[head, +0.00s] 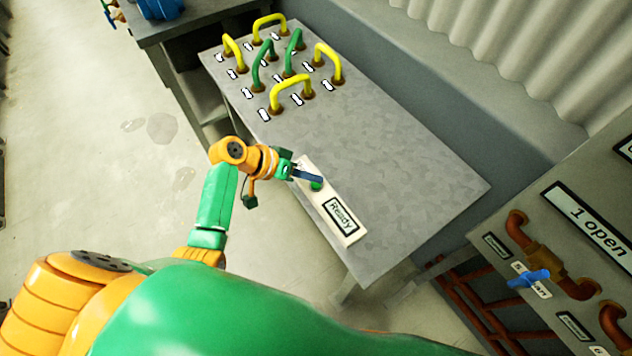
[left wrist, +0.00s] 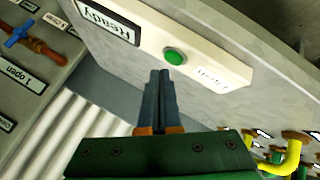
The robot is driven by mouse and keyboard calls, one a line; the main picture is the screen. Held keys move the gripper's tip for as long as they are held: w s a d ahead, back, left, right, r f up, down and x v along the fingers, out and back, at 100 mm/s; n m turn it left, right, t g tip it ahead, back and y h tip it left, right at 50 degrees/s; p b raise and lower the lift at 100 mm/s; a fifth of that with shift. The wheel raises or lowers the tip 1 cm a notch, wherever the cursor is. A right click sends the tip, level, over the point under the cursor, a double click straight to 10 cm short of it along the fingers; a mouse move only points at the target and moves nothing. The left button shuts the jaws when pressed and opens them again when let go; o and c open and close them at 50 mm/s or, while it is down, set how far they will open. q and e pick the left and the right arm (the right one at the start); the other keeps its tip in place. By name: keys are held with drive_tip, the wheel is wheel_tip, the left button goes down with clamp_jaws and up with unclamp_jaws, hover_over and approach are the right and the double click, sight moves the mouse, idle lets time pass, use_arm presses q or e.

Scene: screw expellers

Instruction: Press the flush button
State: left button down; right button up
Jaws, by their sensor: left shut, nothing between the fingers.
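The green round button (head: 316,186) sits on a white panel (head: 348,238) on the grey table, beside a display that reads "Ready". In the left wrist view the button (left wrist: 174,56) shows whole on the panel (left wrist: 205,73), just beyond my fingertips. My left gripper (head: 320,180) is shut and empty, its dark blue fingers over the panel close to the button. In the left wrist view the fingertips of the gripper (left wrist: 160,74) are together, pointing at the button with a small apparent gap. My right gripper is not in view.
Several yellow and green handles (head: 290,87) stand at the far end of the table (head: 400,170). A panel with copper pipes and a blue valve (head: 529,278) stands at the right, with a "1 open" sign (head: 592,222). The table middle is clear.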

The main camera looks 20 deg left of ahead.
sight(311, 186)
use_arm(q)
drive_tip(key=shift+f, duration=0.4)
drive_tip(key=shift+f+b, duration=0.45)
idle(0.6)
drive_tip(key=shift+r+p, duration=0.85)
drive_tip(key=shift+p, duration=0.15)
wheel_tip(311, 186, up, 5)
drive_tip(key=p, duration=0.5)
drive_tip(key=shift+r, duration=0.15)
